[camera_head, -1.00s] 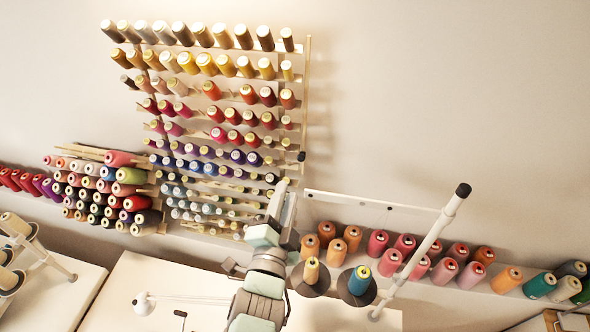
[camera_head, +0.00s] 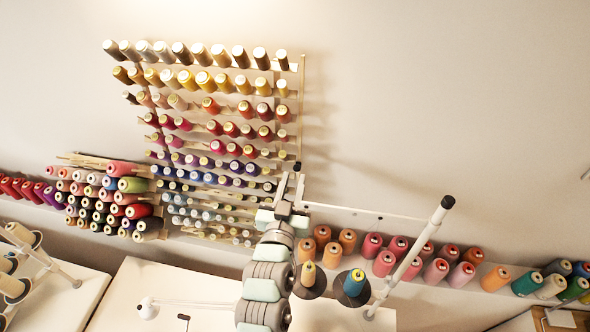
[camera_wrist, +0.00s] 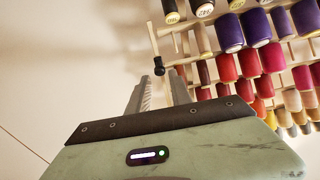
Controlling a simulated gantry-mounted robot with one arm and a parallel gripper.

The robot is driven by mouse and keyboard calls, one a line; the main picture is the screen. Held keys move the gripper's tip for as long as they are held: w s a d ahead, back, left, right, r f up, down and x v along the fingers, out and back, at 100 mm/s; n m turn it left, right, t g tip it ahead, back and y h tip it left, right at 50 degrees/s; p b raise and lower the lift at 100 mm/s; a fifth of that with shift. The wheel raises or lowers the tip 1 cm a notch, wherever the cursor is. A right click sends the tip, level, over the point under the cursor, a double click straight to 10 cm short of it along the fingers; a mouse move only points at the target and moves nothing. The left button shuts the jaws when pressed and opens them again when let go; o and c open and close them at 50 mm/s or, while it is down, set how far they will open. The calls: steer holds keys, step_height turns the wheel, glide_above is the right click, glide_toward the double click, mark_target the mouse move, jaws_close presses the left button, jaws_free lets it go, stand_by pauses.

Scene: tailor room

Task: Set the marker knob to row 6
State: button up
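The marker knob (camera_head: 297,167) is a small black knob on the thin wooden rod along the right edge of the thread rack (camera_head: 301,100). It sits at the rod's visible lower end, near the purple spools; its exact row is unclear. It also shows in the wrist view (camera_wrist: 159,67), just beyond the fingertips. My gripper (camera_head: 291,181) is just below the knob in the head view. In the wrist view its two fingers (camera_wrist: 160,87) are apart with nothing seen between them. The knob appears apart from the fingers.
Several thread spools (camera_head: 230,129) stand on the rack pegs left of the rod. A white pole with a black tip (camera_head: 420,250) rises to the right, beside cone spools (camera_head: 372,245) on a shelf. The wall right of the rod is bare.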

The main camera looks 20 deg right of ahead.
mark_target(297, 169)
steer(key=shift+p+x, duration=0.3)
steer(key=shift+x, duration=1.2)
steer(key=shift+c, duration=0.6)
jaws_close()
